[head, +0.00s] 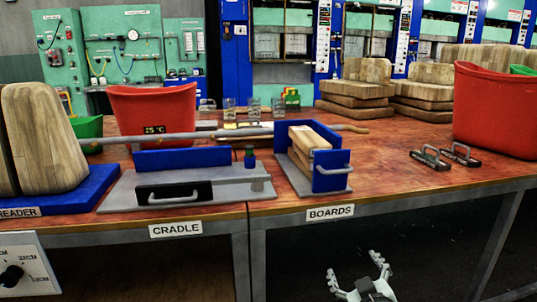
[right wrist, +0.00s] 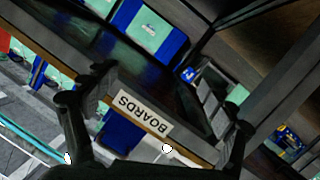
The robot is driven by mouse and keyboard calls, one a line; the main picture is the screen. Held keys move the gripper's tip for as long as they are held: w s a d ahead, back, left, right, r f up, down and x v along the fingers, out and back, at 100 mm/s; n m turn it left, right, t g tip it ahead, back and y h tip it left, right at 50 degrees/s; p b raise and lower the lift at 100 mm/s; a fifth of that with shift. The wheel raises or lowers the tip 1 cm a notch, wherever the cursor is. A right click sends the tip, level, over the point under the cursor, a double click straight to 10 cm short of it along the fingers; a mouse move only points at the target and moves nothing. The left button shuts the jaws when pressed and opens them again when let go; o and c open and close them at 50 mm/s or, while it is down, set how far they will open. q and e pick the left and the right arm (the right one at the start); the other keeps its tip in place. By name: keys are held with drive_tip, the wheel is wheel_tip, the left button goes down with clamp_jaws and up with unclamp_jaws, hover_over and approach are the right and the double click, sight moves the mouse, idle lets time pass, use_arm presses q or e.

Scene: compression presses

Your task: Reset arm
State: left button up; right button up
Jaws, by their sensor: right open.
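My right gripper (head: 357,267) is low in the head view, below the table's front edge and in front of the dark space under the table. Its two fingers are spread apart with nothing between them. In the right wrist view, the open fingers frame the BOARDS label (right wrist: 142,113), which appears upside down on the table edge. The same BOARDS label (head: 330,212) is above the gripper in the head view. My left gripper is in neither view.
The wooden table (head: 400,185) carries a cradle (head: 118,197), a blue board holder (head: 333,179) with wooden boards, two dark handled pieces (head: 430,158), a red bin (head: 495,110) and another red bin (head: 153,108). Stacked wooden blocks (head: 357,88) stand behind. A table leg (head: 497,240) is right of my gripper.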

drive_tip(key=s+d+f+m+g+h, duration=0.1)
drive_tip(key=s+d+f+g, duration=0.15)
drive_tip(key=s+f, duration=0.5)
drive_tip(key=s+d+f+m+g+h, duration=0.1)
drive_tip(key=s+d+f+g, duration=0.1)
drive_tip(key=s+f+g, duration=0.35)
use_arm(q)
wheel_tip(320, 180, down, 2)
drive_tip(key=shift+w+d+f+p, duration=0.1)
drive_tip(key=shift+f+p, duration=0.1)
drive_tip(key=shift+p, duration=0.2)
use_arm(e)
drive_tip(key=s+d+f+g, duration=0.1)
drive_tip(key=s+f+g, duration=0.1)
drive_tip(key=s+f, duration=0.3)
drive_tip(key=s+d+f+m+g, duration=0.1)
drive_tip(key=s+f, duration=0.5)
drive_tip(key=s, duration=0.6)
drive_tip(key=shift+s+f+g+y, duration=0.15)
drive_tip(key=shift+s+g+y, duration=0.2)
drive_tip(key=shift+g, duration=0.35)
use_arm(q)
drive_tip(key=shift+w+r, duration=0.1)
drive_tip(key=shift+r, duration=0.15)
use_arm(e)
drive_tip(key=shift+d, duration=0.1)
